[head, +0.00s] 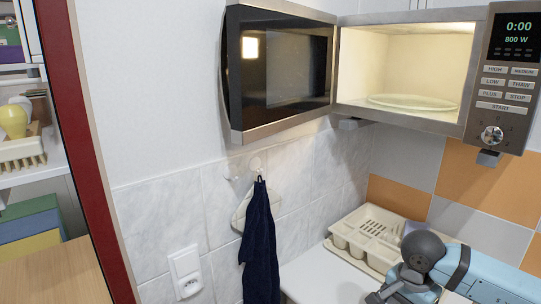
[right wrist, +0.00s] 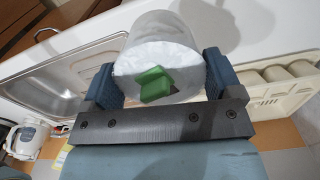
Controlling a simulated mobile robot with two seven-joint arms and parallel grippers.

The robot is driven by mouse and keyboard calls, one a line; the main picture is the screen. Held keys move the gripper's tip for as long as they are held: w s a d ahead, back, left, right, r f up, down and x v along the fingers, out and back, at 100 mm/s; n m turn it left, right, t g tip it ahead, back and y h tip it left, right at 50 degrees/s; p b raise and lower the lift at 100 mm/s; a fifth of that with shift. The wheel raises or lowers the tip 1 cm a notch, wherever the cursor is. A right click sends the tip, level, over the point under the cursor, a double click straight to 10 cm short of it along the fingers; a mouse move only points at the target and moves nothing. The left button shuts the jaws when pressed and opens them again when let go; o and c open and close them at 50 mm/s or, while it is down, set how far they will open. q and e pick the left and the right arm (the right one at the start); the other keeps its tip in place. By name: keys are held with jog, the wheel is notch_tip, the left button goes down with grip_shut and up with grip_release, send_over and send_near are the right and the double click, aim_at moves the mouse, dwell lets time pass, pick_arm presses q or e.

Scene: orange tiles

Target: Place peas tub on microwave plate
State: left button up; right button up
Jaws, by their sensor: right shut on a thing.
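The microwave plate (head: 412,102) is a pale round plate lying inside the lit microwave (head: 397,60); nothing stands on it. The microwave door (head: 285,72) is swung open to the left. In the right wrist view, my right gripper (right wrist: 160,72) is shut on the peas tub (right wrist: 172,32), a whitish round tub with a green patch on its near face. One blue finger is on each side of it. In the head view, part of my right arm shows at the lower right, below the microwave, but the tub cannot be made out. My left gripper is not in view.
A cream dish rack (head: 350,238) stands on the counter below the microwave. A dark blue towel (head: 260,245) hangs on the tiled wall. A shelf with a red post (head: 85,140) is at the left. The right wrist view shows a metal sink (right wrist: 70,75) and a white kettle (right wrist: 28,138).

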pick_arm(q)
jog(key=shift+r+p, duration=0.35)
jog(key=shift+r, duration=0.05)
pick_arm(e)
jog(key=s+a+f+n, duration=0.1)
jog(key=s+a+n, duration=0.3)
jog(key=n, duration=0.7)
jog(key=shift+s+f, duration=0.3)
jog(key=shift+d, duration=0.1)
